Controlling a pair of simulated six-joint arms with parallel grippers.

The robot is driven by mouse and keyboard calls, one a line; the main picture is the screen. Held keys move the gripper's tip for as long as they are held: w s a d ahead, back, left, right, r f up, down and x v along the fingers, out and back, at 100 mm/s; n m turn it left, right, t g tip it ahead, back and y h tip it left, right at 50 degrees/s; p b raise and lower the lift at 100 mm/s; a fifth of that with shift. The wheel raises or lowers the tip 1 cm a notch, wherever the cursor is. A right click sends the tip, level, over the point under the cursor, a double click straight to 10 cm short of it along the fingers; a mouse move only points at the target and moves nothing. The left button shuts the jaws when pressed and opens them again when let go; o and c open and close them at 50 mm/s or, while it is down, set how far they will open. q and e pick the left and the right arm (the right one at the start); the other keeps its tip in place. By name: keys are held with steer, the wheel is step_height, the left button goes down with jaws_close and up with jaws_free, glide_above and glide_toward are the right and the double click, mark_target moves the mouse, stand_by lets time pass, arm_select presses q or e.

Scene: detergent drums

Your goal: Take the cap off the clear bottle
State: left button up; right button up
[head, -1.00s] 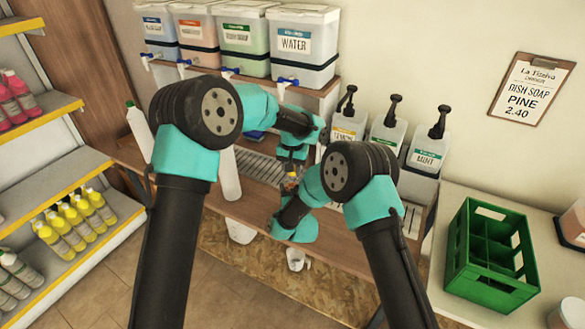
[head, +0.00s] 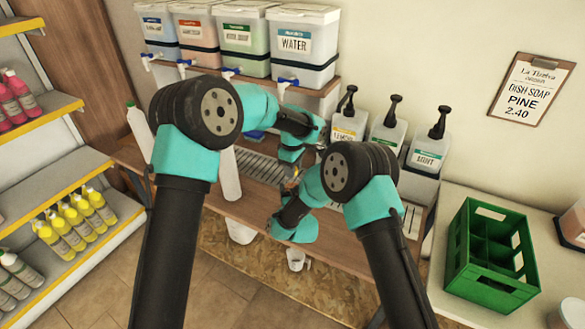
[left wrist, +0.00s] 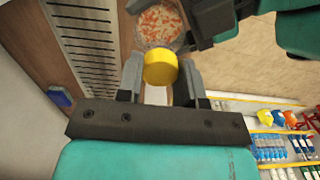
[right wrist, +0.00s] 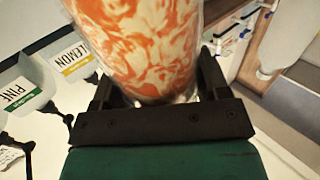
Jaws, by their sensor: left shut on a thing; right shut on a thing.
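The clear bottle (right wrist: 145,45), with an orange-and-white patterned body, fills the upper middle of the right wrist view. My right gripper (right wrist: 155,85) is shut on its body. In the left wrist view my left gripper (left wrist: 160,75) is shut on the yellow cap (left wrist: 160,68). The bottle's orange-flecked body (left wrist: 158,22) shows just beyond the cap there; I cannot tell whether cap and bottle still touch. In the head view both grippers meet over the counter and my arms mostly hide the bottle.
Pump bottles (head: 388,125) stand behind the grippers, and large dispensers (head: 303,45) sit on a ledge at the back. A white bottle (head: 229,175) stands left of the grippers. A green crate (head: 462,245) is on the right-hand counter.

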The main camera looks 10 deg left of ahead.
arm_select(q)
steer(key=n, duration=0.4)
steer(key=shift+n, duration=0.3)
steer(key=shift+r, duration=1.15)
stand_by(0.5)
steer(key=shift+r, duration=2)
arm_select(e)
steer(key=o, duration=1.8)
steer(key=shift+s, duration=0.1)
steer(key=v, duration=1.2)
